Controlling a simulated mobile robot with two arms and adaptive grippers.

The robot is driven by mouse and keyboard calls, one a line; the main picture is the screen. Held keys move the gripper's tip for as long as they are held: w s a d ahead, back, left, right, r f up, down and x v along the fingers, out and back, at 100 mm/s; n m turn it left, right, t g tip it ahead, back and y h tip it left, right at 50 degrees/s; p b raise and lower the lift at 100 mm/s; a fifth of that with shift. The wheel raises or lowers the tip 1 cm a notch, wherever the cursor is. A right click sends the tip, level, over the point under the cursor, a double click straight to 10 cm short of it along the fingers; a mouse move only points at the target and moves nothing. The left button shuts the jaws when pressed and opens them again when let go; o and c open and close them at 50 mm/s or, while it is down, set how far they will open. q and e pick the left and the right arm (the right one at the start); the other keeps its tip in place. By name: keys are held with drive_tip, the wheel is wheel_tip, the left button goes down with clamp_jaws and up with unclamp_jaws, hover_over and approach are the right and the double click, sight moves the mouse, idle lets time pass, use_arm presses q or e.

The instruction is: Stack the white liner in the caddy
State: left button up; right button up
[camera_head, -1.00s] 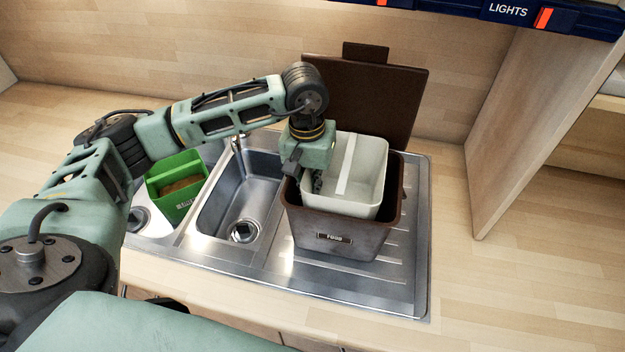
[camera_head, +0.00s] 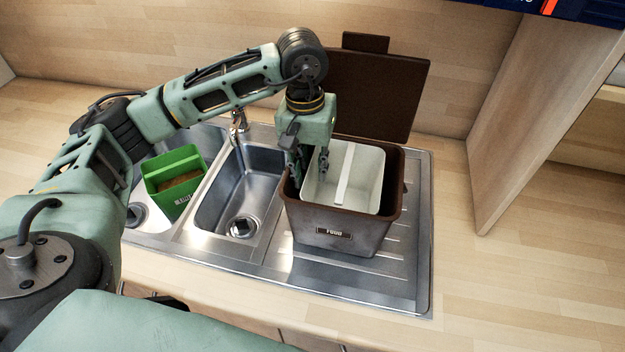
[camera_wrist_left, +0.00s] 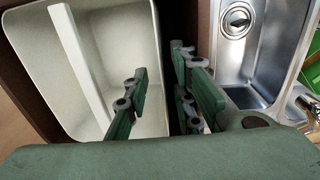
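The white liner (camera_head: 367,190), with a pale handle bar across its top, sits inside the brown caddy (camera_head: 333,234) marked FOOD. The caddy stands on the sink's drainer, and its hinged lid (camera_head: 375,95) is up behind. My left gripper (camera_head: 311,163) is open above the left wall of the liner, fingers apart. In the left wrist view, one finger of the gripper (camera_wrist_left: 160,100) is over the liner (camera_wrist_left: 115,60) and the other over the dark gap beside it. My right gripper does not show.
A green caddy (camera_head: 184,201) with brown contents stands left of the sink basin (camera_head: 240,190). A tap (camera_head: 238,125) is behind the basin. A wooden panel (camera_head: 535,120) rises at the right. The worktop (camera_head: 500,270) right of the drainer is clear.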

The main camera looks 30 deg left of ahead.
use_arm(q)
drive_tip(key=shift+r+b, duration=0.35)
drive_tip(key=shift+r, duration=1.45)
